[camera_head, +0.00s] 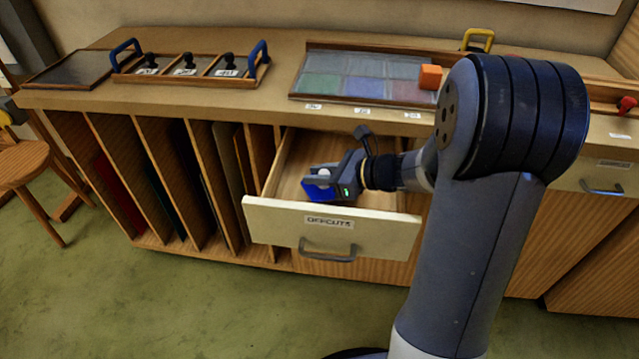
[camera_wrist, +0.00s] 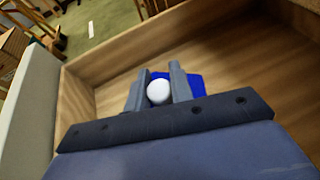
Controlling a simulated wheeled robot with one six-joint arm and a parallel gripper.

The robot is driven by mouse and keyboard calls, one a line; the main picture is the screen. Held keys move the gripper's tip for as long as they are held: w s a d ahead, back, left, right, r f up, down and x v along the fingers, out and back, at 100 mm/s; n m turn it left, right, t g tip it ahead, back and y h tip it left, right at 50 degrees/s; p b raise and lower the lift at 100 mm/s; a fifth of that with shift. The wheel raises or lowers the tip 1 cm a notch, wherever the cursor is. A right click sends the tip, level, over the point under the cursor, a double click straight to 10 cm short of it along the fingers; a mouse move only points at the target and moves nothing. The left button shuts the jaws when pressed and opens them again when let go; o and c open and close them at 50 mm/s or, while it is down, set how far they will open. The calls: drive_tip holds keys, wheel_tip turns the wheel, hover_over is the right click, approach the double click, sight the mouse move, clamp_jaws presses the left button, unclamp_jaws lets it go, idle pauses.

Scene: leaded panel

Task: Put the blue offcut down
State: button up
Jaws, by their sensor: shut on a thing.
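The blue offcut (camera_head: 318,191) is in my gripper (camera_head: 322,182), over the open drawer (camera_head: 284,208) labelled OFFCUTS. In the wrist view, the blue offcut (camera_wrist: 196,86) shows behind and to the right of the fingers of my gripper (camera_wrist: 159,88). A white rounded thing (camera_wrist: 159,91) sits between the fingers there, and part of the blue piece is hidden by them. My gripper is shut on it within the drawer's walls. The bare wooden drawer floor (camera_wrist: 235,68) shows around it. I cannot tell whether the offcut touches the floor.
The counter above holds a leaded panel (camera_head: 350,86) with an orange block (camera_head: 430,77) on it, and a tray (camera_head: 190,68) with black-knobbed tools. Upright sheets stand in slots (camera_head: 165,190) left of the drawer. The drawer front (camera_head: 375,232) and side walls surround my gripper.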

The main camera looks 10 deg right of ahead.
drive_tip(key=shift+f, duration=1.05)
drive_tip(key=shift+f, duration=0.1)
drive_tip(key=shift+f+b, duration=0.15)
drive_tip(key=shift+b, duration=0.25)
drive_tip(key=o, duration=0.8)
drive_tip(key=shift+o, duration=0.2)
drive_tip(key=shift+s+d+r+p, duration=0.1)
drive_tip(key=shift+d+r+p, duration=0.15)
drive_tip(key=shift+r+p, duration=0.1)
drive_tip(key=shift+p+v, duration=0.65)
drive_tip(key=shift+v, duration=2.8)
drive_tip(key=shift+s, duration=0.1)
